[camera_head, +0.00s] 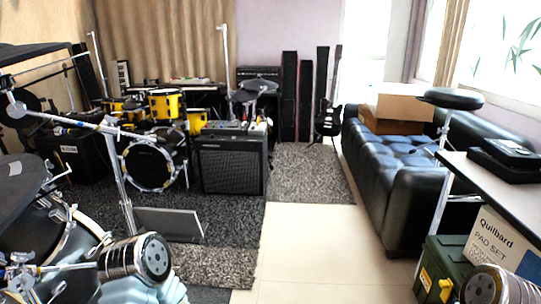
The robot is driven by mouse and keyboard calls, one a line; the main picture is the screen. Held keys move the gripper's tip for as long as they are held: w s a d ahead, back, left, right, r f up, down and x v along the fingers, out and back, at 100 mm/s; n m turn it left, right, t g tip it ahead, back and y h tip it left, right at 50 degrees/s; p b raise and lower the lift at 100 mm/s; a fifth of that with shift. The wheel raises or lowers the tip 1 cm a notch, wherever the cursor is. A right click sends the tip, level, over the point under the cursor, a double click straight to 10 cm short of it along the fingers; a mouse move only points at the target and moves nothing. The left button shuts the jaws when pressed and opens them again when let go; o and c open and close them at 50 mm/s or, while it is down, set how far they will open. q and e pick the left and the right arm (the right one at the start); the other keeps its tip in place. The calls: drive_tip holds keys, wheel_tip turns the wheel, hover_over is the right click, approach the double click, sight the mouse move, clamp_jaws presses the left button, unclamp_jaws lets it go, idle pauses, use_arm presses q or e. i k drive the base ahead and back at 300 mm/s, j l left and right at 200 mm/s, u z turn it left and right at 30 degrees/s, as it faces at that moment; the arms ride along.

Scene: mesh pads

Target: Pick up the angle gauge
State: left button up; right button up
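I cannot make out an angle gauge anywhere in the head view. Two rounded metal parts that look like my own arms show at the bottom edge, one left of centre and one in the right corner. No gripper fingers show on either, so both grippers are out of view.
A table (486,190) at the right bears a black case (509,153). Below are a pad set box (492,246) and a green case (449,262). A black sofa (398,190) stands behind, drums (151,162) and an amplifier (231,166) at left. The tiled floor (312,245) is clear.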

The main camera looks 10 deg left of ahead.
sight(127, 127)
drive_tip(key=i, duration=0.85)
drive_tip(key=i+l+u, duration=0.1)
drive_tip(key=i, duration=0.75)
drive_tip(key=i+l, duration=0.1)
drive_tip(key=i, duration=0.75)
drive_tip(key=i+j+u, duration=0.15)
drive_tip(key=i+u, duration=1.1)
drive_tip(key=i+l+u, duration=0.25)
drive_tip(key=u, duration=0.15)
drive_tip(key=i+u, duration=0.4)
drive_tip(key=z, duration=0.6)
drive_tip(key=i+j+z, duration=0.2)
drive_tip(key=z, duration=0.15)
drive_tip(key=i+j+z, duration=0.15)
drive_tip(key=j+z, duration=0.15)
drive_tip(key=i+j+z, duration=0.1)
drive_tip(key=j+z, duration=0.25)
